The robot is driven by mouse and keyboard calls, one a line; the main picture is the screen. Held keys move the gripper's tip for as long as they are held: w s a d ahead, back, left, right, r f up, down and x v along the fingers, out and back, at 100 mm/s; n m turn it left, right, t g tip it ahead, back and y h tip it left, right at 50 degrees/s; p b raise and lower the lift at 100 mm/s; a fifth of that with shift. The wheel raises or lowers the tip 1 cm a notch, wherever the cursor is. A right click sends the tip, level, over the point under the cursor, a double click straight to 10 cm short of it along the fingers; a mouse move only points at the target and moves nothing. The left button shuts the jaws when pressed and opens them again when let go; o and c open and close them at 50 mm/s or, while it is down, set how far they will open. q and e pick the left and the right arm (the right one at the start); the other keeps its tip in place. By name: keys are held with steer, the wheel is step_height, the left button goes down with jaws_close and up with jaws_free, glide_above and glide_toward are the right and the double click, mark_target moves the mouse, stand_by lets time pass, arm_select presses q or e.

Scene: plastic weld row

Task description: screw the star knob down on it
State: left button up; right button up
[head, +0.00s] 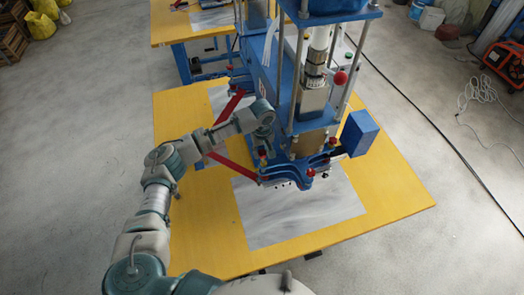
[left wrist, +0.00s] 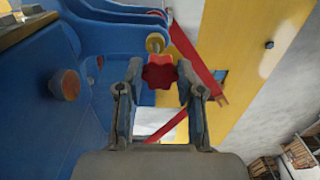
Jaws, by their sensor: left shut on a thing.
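The red star knob (left wrist: 159,72) shows in the left wrist view between the two fingers of my left gripper (left wrist: 161,88), which is shut on it. A brass-coloured threaded piece (left wrist: 155,43) stands just beyond the knob, in line with it, by the blue machine frame (left wrist: 105,40). I cannot tell how far the knob sits on its thread. In the head view my left gripper (head: 264,152) points down at the left side of the blue press's lower fixture (head: 305,172). The held knob is not clear there. My right gripper is not in view.
The blue press stands on a yellow table (head: 400,190) with a grey sheet (head: 285,220). Red bars (head: 232,168) reach left from the fixture, close below my left arm. A blue box (head: 359,133) juts out on the right. The table's front right is clear.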

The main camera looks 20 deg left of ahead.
arm_select(q)
steer(key=shift+a+f, duration=0.1)
steer(key=shift+a, duration=0.4)
steer(key=shift+w+a+f, duration=0.1)
steer(key=shift+w+a, duration=0.05)
steer(key=shift+a, duration=0.3)
steer(key=shift+d, duration=1.25)
steer(key=shift+a+f, duration=0.1)
steer(key=shift+f, duration=0.25)
steer(key=shift+a+f, duration=0.2)
steer(key=shift+a, duration=0.05)
steer(key=shift+d, duration=0.8)
steer(key=shift+a, duration=0.35)
steer(key=shift+a+f, duration=0.3)
steer(key=shift+a, duration=0.05)
steer(key=shift+d+f, duration=0.1)
steer(key=shift+d, duration=0.05)
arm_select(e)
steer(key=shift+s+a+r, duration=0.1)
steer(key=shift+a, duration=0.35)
